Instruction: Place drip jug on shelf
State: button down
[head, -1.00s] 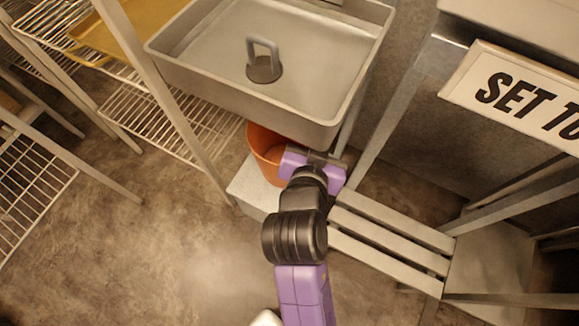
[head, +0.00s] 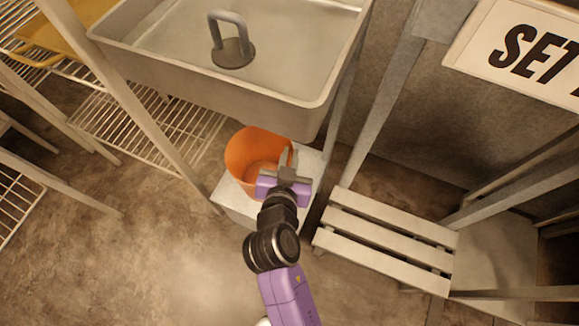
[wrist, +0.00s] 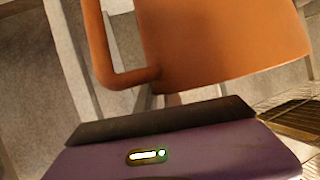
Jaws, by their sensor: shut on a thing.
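The orange drip jug (head: 243,160) is open-topped and roughly upright in the head view, just below the front edge of the metal sink. It appears over a pale block; I cannot tell whether it touches it. My gripper (head: 287,165) is shut on the jug at its right side, where the handle is. In the wrist view the jug's body (wrist: 225,45) fills the upper right, with its handle (wrist: 97,45) to the left. The fingertips are hidden in that view. A wire shelf (head: 150,130) stands left of the jug.
The metal sink (head: 205,90), holding a grey handled plug (head: 232,52), overhangs close behind the jug. A slatted low rack (head: 385,240) is at the right. The pale block (head: 232,212) is beneath the jug. A post (head: 130,105) stands at the left. Floor (head: 130,270) is clear at lower left.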

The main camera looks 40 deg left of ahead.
jog(key=shift+f+b, duration=0.9)
jog(key=shift+f, duration=1.45)
jog(key=c, duration=1.5)
grip_release()
jog(key=shift+r, duration=0.2)
jog(key=p+v, duration=0.3)
jog(key=v, duration=0.9)
jog(key=shift+f, duration=0.15)
